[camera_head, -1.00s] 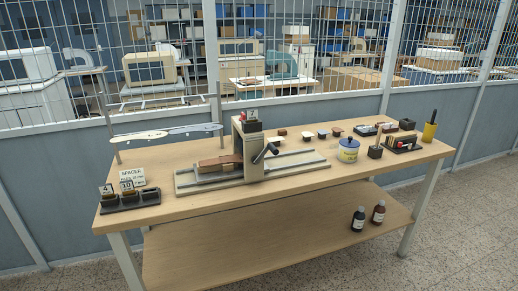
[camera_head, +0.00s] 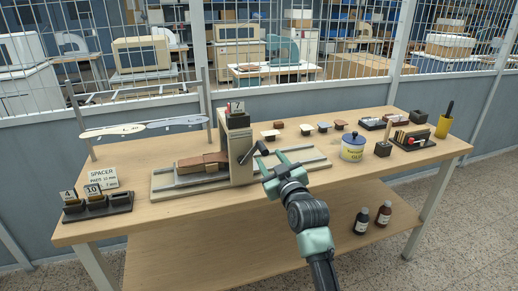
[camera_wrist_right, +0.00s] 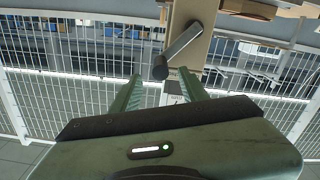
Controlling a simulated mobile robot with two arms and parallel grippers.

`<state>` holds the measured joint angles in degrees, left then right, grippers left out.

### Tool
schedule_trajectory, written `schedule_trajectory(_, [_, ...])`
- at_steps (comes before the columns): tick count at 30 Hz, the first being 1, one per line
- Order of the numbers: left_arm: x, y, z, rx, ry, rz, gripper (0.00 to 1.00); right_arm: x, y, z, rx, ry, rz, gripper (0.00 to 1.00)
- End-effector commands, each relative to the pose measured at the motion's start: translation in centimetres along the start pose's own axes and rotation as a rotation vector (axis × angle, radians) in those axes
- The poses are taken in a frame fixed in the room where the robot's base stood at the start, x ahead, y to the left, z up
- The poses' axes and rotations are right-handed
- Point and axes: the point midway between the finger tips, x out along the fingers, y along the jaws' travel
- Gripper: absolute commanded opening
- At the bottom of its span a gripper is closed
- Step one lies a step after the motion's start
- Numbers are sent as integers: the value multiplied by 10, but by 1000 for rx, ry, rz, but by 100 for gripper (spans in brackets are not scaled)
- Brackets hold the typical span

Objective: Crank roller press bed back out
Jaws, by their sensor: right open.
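The roller press (camera_head: 241,150) stands on the workbench as an upright beige frame over a long flat bed with rails (camera_head: 165,187). A brown block (camera_head: 203,162) lies on the bed to the left of the frame. The dark crank handle (camera_head: 254,152) is on the frame's right side; the wrist view shows its arm and black knob (camera_wrist_right: 161,68) close up. My right gripper (camera_head: 272,163) is open, just right of and below the crank. In the wrist view its two fingers (camera_wrist_right: 165,85) point toward the knob, which shows between and beyond their tips. My left gripper is not in view.
A blue-lidded jar (camera_head: 352,148) stands right of the press, with small stamps (camera_head: 307,128) behind. A spacer rack (camera_head: 98,205) is at the left. A wire fence runs behind the bench.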

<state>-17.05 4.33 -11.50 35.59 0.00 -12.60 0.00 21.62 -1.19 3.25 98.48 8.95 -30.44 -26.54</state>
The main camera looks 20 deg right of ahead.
Motion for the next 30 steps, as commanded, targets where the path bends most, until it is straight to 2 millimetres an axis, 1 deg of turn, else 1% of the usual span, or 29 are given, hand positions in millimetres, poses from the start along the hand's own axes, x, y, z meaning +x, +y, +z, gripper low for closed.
schedule_trajectory(1, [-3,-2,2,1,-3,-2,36,8,0,-2,1,0,0,44])
schedule_trajectory(6, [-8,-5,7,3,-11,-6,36,36,0,-2,2,-1,-1,44])
schedule_trajectory(12, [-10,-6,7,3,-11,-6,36,58,0,0,0,-1,-1,44])
schedule_trajectory(16, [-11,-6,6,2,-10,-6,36,64,0,0,1,-1,-1,44])
schedule_trajectory(24, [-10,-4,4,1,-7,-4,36,65,0,1,1,-1,-1,44])
schedule_trajectory(25, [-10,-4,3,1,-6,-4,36,65,0,1,1,-1,-1,39])
schedule_trajectory(26, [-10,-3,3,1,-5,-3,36,65,0,1,1,-1,-1,30])
schedule_trajectory(27, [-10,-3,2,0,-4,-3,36,65,-1,1,1,-1,-1,19])
schedule_trajectory(29, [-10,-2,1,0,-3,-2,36,65,0,1,1,-1,-1,2])
schedule_trajectory(30, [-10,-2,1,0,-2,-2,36,65,-1,1,1,-1,-1,0])
